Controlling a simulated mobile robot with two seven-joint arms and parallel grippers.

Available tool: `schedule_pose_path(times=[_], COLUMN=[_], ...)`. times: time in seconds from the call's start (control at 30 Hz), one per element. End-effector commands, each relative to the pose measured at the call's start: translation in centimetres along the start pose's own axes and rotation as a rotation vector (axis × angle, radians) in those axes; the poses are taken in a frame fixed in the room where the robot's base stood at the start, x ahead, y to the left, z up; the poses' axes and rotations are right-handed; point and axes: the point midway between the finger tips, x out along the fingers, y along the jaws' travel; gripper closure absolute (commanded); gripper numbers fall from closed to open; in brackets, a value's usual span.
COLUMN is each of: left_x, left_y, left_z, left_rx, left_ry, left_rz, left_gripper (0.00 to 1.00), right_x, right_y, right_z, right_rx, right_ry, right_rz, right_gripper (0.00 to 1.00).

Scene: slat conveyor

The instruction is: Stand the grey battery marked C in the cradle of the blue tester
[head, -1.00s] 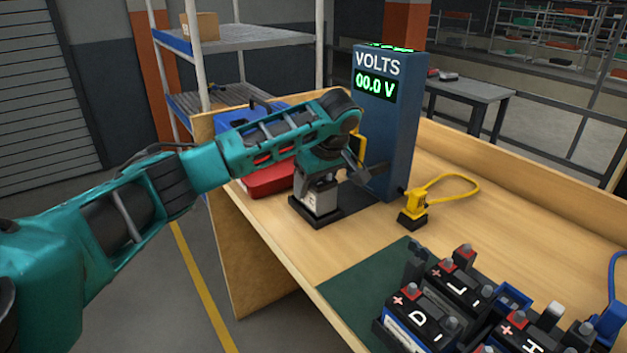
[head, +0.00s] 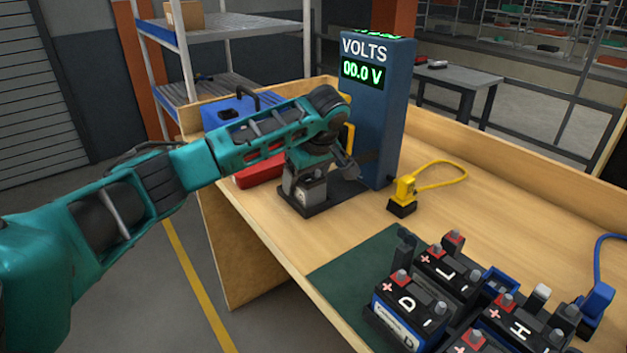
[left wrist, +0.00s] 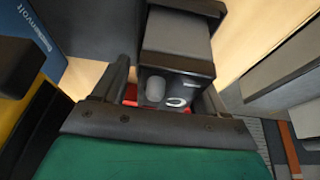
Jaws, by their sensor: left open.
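The blue tester (head: 384,120) stands on the bench and reads 00.0 V. Its black cradle (head: 322,200) lies at its foot. The grey battery (head: 308,191) appears upright in the cradle, with its upper part hidden by my gripper. In the left wrist view the battery's dark top (left wrist: 176,92) shows a grey terminal and a pale C. My left gripper (head: 335,172) is open at the battery's top; its jaw tips are partly hidden in the head view. My right gripper is in neither view.
A yellow clip (head: 402,196) with a cable lies right of the tester. A red item (head: 260,174) and a blue case (head: 238,108) are behind my arm.

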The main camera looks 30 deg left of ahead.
Motion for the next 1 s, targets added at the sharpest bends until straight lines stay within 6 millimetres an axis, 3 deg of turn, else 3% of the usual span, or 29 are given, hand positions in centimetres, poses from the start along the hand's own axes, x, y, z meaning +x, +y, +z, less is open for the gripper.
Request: schedule_pose_path(times=[0.13,0.27,0.6,0.8,1.0], left_x=[-1.5,-4.5,-7.9,-9.0,-9.4], left_y=[-0.3,-0.2,-0.2,-0.2,-0.3], left_z=[0.1,0.1,7.0,9.8,11.0], left_rx=[0.002,0.002,0.004,0.002,-0.001], left_ry=[-0.005,-0.003,0.002,-0.001,-0.001], left_rz=[-0.015,-0.010,-0.009,-0.010,-0.013], left_gripper=[0.13,0.13,0.13,0.13,0.13], right_x=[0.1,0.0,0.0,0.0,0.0], right_y=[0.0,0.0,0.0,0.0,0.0], right_z=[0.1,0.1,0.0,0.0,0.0], right_rx=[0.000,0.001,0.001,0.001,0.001], right_ry=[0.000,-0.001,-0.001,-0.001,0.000], right_rz=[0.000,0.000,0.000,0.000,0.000], right_gripper=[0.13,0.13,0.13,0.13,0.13])
